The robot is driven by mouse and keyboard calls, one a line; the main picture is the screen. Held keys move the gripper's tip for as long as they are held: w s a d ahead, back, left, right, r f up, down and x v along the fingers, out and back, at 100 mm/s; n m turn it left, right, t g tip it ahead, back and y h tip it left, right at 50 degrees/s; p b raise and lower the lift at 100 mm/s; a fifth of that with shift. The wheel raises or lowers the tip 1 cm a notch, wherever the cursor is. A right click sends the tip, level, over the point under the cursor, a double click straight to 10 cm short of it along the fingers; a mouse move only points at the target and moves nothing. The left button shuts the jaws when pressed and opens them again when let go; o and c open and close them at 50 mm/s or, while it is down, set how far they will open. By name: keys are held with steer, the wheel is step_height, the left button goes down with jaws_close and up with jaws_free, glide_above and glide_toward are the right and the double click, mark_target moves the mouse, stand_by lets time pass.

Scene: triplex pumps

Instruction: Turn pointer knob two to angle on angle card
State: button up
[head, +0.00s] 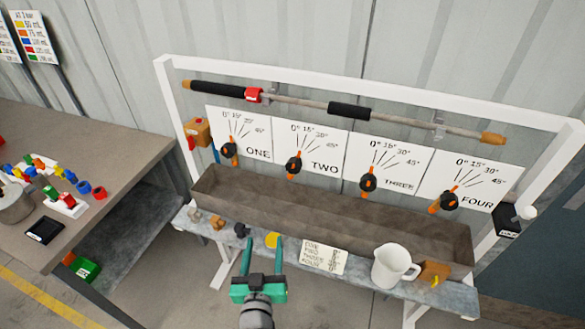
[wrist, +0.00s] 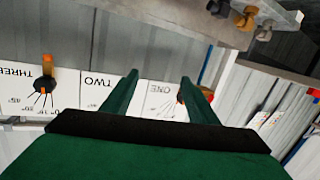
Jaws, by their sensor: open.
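Pointer knob two (head: 293,165) is a black knob with an orange pointer on the white dial card TWO (head: 325,150). Its pointer runs nearly upright, but I cannot tell the exact angle. A small written card (head: 323,257), likely the angle card, lies on the front shelf; its text is too small to read. My green gripper (head: 264,238) is open and empty, in front of the trough and below knob two in the head view. In the wrist view, the gripper (wrist: 159,77) shows upside-down dials; the TWO label (wrist: 97,83) is visible, but knob two is not, perhaps hidden by the left finger.
Knobs one (head: 229,150), three (head: 368,183) and four (head: 449,201) flank knob two. A long trough (head: 330,222) stands below the dials. A white jug (head: 394,265) sits on the shelf at right. A bar (head: 300,102) crosses above. A cluttered workbench (head: 100,150) is at left.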

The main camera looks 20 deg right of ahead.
mark_target(293, 168)
steer(key=w+d+r+m+g+h, duration=0.2)
steer(key=w+d+r+m+h, duration=0.4)
steer(key=r, duration=0.6)
steer(key=shift+n+y, duration=0.4)
steer(key=x, duration=1.2)
steer(key=shift+s+d+f, duration=0.15)
steer(key=shift+s+d, duration=0.15)
steer(key=shift+c, duration=0.6)
